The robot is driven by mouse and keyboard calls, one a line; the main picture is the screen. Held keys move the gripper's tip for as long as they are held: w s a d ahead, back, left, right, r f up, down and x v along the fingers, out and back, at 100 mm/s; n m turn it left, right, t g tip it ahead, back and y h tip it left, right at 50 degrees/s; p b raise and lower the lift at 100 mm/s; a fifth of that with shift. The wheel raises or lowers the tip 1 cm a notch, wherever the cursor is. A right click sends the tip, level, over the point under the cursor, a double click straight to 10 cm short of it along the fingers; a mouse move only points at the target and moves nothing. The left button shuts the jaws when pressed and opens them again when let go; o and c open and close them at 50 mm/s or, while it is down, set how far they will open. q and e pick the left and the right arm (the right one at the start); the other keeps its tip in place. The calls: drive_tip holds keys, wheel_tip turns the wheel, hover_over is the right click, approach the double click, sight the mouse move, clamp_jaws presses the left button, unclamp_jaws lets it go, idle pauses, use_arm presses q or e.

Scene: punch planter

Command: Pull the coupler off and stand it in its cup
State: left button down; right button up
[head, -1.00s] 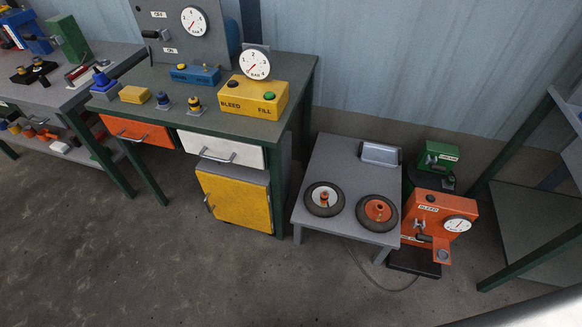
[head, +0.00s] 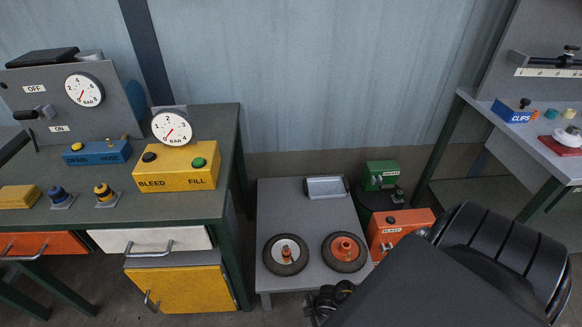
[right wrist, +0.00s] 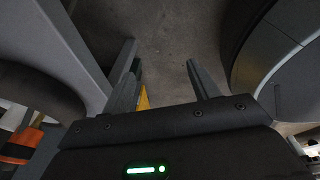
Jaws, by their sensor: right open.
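In the head view, a wheel with a white hub (head: 286,254) lies flat on a low grey table (head: 300,215). A small copper-coloured piece (head: 287,253) stands at its hub; I cannot tell whether this is the coupler. Beside it lies a wheel with an orange hub (head: 344,250). My left gripper is not in view.
A grey tray (head: 326,188) sits at the low table's back edge, and a green box (head: 380,174) stands to its right. A workbench (head: 222,160) with a yellow BLEED/FILL box (head: 178,167) is at left. Another table (head: 520,130) is at right.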

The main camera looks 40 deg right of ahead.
drive_tip(key=w+d+r+n+b, duration=0.3)
drive_tip(key=w+r+n, duration=0.5)
drive_tip(key=w+n, duration=0.3)
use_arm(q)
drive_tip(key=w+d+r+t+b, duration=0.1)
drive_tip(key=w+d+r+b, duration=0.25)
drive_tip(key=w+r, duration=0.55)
use_arm(e)
drive_tip(key=n+t+h, duration=0.1)
drive_tip(key=n+h, duration=0.1)
drive_tip(key=n, duration=0.9)
approach(287, 252)
drive_tip(key=f, duration=0.1)
drive_tip(key=b+x, duration=0.4)
drive_tip(key=x, duration=0.5)
drive_tip(key=shift+w, duration=0.15)
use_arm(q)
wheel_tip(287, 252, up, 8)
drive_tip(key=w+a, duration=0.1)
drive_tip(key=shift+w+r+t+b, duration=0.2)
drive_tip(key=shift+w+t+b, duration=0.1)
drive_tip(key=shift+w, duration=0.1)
use_arm(e)
drive_tip(key=shift+w+d+f+t, duration=0.1)
drive_tip(key=shift+w+f+t, duration=0.2)
drive_tip(key=shift+f, duration=0.1)
drive_tip(key=shift+c, duration=0.4)
drive_tip(key=c, duration=1.2)
